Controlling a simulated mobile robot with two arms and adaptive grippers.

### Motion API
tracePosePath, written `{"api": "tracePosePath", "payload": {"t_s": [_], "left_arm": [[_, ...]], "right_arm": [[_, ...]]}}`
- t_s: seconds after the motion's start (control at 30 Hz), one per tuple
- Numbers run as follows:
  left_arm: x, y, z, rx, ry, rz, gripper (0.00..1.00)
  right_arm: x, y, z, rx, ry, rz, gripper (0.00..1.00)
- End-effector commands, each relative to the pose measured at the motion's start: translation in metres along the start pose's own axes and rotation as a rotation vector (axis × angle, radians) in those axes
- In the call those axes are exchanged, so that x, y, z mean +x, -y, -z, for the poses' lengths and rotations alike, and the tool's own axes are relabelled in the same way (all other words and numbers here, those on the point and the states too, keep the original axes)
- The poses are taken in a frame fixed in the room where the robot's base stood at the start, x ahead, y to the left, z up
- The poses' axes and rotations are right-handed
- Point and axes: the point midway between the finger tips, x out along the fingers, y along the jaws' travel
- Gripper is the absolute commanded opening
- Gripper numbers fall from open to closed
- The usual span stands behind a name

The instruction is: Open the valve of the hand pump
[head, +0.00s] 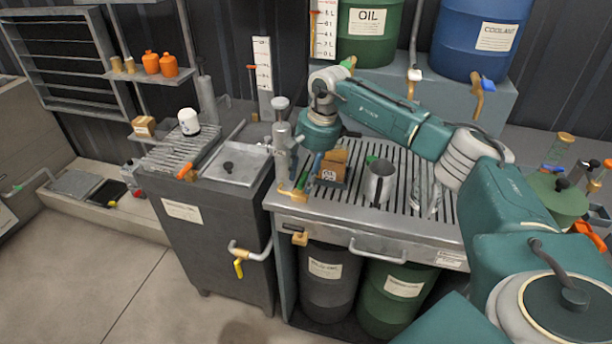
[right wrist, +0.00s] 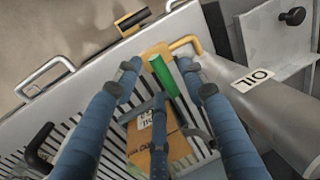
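The grey metal hand pump (head: 281,140) stands upright at the left end of the slatted work table. In the right wrist view its grey body (right wrist: 235,110) lies at the right, beside an OIL label. A brass spout (right wrist: 190,45) comes off it, with a green valve handle (right wrist: 163,76) next to it. In the head view the brass spout (head: 292,192) shows at the table's left edge. My right gripper (head: 308,172) points down beside the pump. In the right wrist view its blue fingers (right wrist: 160,72) are spread, with the green handle between them. My left gripper is not in view.
A cardboard box (head: 333,165) and a metal cup (head: 380,182) stand on the slatted table (head: 345,215), close to my right gripper. A grey cabinet (head: 210,235) stands to the left. Drums stand behind and below the table. The floor at front left is clear.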

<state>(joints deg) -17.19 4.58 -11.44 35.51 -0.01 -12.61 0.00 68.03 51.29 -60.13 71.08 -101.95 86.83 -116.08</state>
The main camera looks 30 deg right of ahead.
Motion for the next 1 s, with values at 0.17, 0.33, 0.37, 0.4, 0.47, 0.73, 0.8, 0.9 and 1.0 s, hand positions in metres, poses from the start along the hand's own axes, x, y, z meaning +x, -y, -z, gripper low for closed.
{"api": "tracePosePath", "payload": {"t_s": [0.17, 0.33, 0.37, 0.4, 0.47, 0.73, 0.8, 0.9, 1.0], "left_arm": [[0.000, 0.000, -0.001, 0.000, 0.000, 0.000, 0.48], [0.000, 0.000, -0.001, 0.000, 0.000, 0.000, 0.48], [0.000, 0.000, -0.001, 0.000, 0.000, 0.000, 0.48], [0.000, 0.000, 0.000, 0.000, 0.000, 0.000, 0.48], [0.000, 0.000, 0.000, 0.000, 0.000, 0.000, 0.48], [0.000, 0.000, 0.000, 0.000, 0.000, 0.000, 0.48], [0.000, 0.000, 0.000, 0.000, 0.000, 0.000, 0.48], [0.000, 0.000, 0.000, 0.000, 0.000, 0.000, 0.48], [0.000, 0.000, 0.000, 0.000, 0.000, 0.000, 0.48]], "right_arm": [[0.000, 0.000, 0.000, 0.001, 0.000, 0.000, 0.40], [-0.014, 0.001, 0.001, 0.001, -0.003, 0.003, 0.40], [-0.019, 0.000, 0.001, 0.001, -0.003, 0.003, 0.40], [-0.026, 0.000, 0.001, 0.002, -0.004, 0.002, 0.40], [-0.039, 0.001, 0.002, 0.001, -0.005, 0.003, 0.40], [-0.095, 0.001, 0.001, 0.001, -0.003, 0.003, 0.40], [-0.104, 0.001, 0.001, 0.001, -0.003, 0.002, 0.40], [-0.114, 0.000, 0.000, 0.001, -0.001, 0.001, 0.40], [-0.119, 0.000, 0.000, 0.001, 0.000, 0.001, 0.40]]}}
